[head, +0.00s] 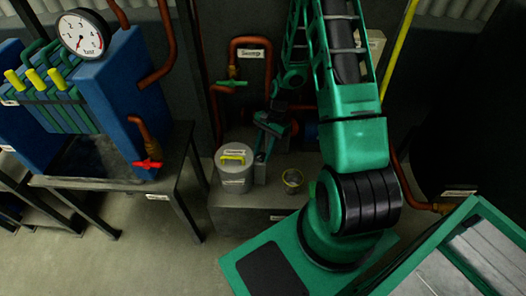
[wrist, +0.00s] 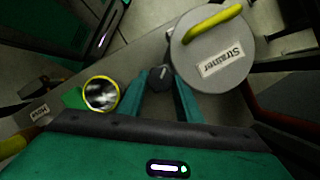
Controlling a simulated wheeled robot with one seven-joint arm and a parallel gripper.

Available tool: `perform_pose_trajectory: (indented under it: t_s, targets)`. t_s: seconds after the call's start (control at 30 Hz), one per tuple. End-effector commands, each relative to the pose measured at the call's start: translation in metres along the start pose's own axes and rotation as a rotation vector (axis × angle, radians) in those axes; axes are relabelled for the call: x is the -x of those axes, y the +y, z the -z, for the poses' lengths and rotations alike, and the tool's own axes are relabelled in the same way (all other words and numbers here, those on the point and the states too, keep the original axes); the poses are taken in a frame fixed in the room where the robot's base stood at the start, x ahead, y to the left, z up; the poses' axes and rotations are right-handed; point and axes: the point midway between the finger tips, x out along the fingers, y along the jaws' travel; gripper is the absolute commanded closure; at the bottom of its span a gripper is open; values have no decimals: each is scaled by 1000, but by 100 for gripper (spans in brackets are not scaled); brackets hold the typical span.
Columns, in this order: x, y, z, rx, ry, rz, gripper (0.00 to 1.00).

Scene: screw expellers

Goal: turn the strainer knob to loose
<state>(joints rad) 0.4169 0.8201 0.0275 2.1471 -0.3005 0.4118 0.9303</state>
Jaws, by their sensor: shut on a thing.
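The strainer (head: 235,181) is a grey round can with a yellow handle on its lid, standing on a low stand in the head view. In the wrist view the strainer (wrist: 212,62) is at the upper right, its label readable. The strainer knob (wrist: 160,78) is small, dark and round, with a light mark, beside the can. My gripper (wrist: 161,82) is shut on the knob, one green finger on each side. In the head view my gripper (head: 263,151) points down just right of the can; the knob cannot be made out there.
A yellow-rimmed round glass (head: 292,180), also in the wrist view (wrist: 101,93), stands close to the fingers. A copper pipe with a green valve (head: 231,83) rises behind. A blue filter press (head: 135,85) with a pressure gauge (head: 82,34) stands left. Floor in front is clear.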

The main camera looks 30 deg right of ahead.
Motion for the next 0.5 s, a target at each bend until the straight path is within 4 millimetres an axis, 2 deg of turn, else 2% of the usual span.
perform_pose_trajectory:
  t_s: [0.03,0.1,0.5]
  targets:
    - [-2,3,-2,-3,-5,-8,66]
    - [-2,3,-2,-3,-5,-8,50]
    - [0,-2,-1,1,-1,3,50]
